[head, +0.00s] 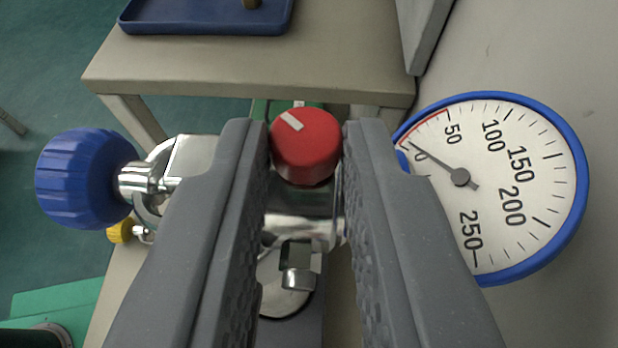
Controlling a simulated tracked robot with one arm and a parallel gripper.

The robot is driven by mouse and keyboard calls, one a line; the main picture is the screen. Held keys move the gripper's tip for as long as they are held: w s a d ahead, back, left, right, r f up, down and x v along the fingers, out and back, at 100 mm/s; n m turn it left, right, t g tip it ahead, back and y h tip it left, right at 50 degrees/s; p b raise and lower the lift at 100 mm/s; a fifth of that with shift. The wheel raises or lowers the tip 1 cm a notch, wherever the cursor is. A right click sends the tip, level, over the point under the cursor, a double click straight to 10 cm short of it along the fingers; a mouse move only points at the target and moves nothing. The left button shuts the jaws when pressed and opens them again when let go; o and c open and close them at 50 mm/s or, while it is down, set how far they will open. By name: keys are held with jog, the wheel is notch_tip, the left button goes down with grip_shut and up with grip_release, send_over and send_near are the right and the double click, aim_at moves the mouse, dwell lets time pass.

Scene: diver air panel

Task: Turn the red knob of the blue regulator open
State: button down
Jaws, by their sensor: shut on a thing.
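The red knob (306,146) is between the two grey fingers of my gripper (305,150), near their tips. My gripper is shut on it from both sides. A white mark on the knob's top points to the upper left. The regulator's metal body (300,228) shows below the knob and between the fingers, partly hidden by them. A blue ribbed handwheel (82,178) sticks out at the left on a metal stem. A blue-rimmed gauge (488,188) is at the right, its needle pointing to the upper left near the low end of the scale.
A beige table (250,72) with a blue tray (205,28) stands at the top. A small yellow knob (120,231) sits below the blue handwheel. A grey wall or panel (570,60) lies behind the gauge. Green floor shows at the left.

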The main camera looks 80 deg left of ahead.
dwell(0.7)
jog(key=c, duration=1.3)
grip_release()
jog(key=shift+d, duration=0.1)
jog(key=b+v, duration=0.3)
jog(key=v, duration=1)
jog(key=shift+w+d, duration=0.2)
jog(key=shift+d, duration=0.1)
jog(key=shift+r, duration=0.15)
